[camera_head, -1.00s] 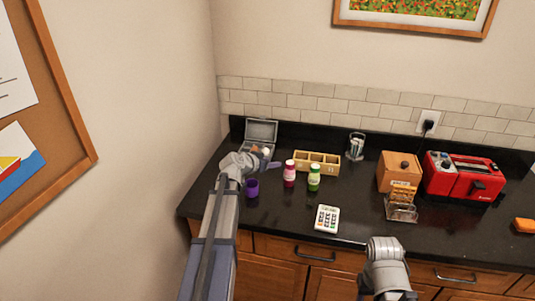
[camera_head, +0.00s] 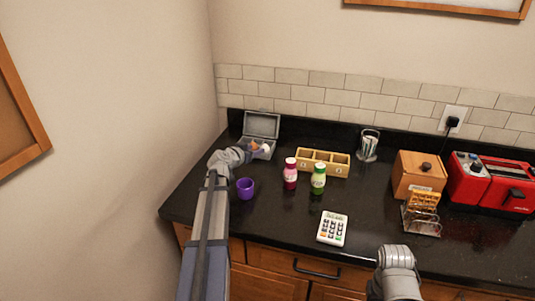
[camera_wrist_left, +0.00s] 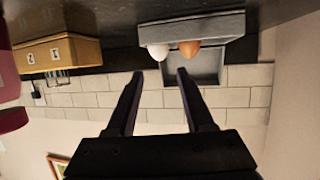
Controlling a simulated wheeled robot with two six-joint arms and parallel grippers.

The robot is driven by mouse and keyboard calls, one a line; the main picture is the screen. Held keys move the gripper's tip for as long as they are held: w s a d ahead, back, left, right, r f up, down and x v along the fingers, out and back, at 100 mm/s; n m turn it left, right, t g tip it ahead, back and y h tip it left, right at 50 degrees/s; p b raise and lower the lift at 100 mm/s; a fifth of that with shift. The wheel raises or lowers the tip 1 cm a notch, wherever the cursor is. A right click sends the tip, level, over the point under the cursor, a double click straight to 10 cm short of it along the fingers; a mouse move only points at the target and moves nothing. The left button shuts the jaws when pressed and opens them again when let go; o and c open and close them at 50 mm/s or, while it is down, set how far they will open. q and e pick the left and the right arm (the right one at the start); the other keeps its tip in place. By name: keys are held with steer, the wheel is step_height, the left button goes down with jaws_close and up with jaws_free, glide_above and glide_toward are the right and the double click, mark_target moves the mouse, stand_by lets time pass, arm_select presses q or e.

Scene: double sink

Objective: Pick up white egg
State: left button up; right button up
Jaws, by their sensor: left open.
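The white egg (camera_head: 266,148) sits in a grey open-lidded box (camera_head: 262,125) at the back left of the counter. A brown egg (camera_head: 254,146) is beside it. In the left wrist view, which is upside down, the white egg (camera_wrist_left: 159,52) and brown egg (camera_wrist_left: 189,49) show above the rim of the grey box (camera_wrist_left: 192,28). My left gripper (camera_wrist_left: 159,73) is open and empty, its two dark fingers pointing toward the white egg with a gap between. In the head view my left gripper (camera_head: 240,154) is just left of the box, its fingers partly hidden.
A purple cup (camera_head: 245,188) stands close in front of my left gripper. A pink-labelled bottle (camera_head: 290,174), a green bottle (camera_head: 318,179) and a wooden compartment box (camera_head: 323,163) stand to the right. A wall bounds the left.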

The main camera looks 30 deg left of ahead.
mark_target(264, 147)
arm_select(q)
steer(key=shift+w, duration=0.1)
steer(key=shift+b+x, duration=0.45)
steer(key=shift+x, duration=0.75)
steer(key=shift+w+f+b, duration=0.35)
steer(key=b+x, duration=0.1)
steer(key=x, duration=0.3)
steer(key=shift+w+f+b, duration=0.1)
steer(key=shift+f+b, duration=0.1)
steer(key=shift+b, duration=0.15)
steer(key=shift+c, duration=0.4)
steer(key=c, duration=0.5)
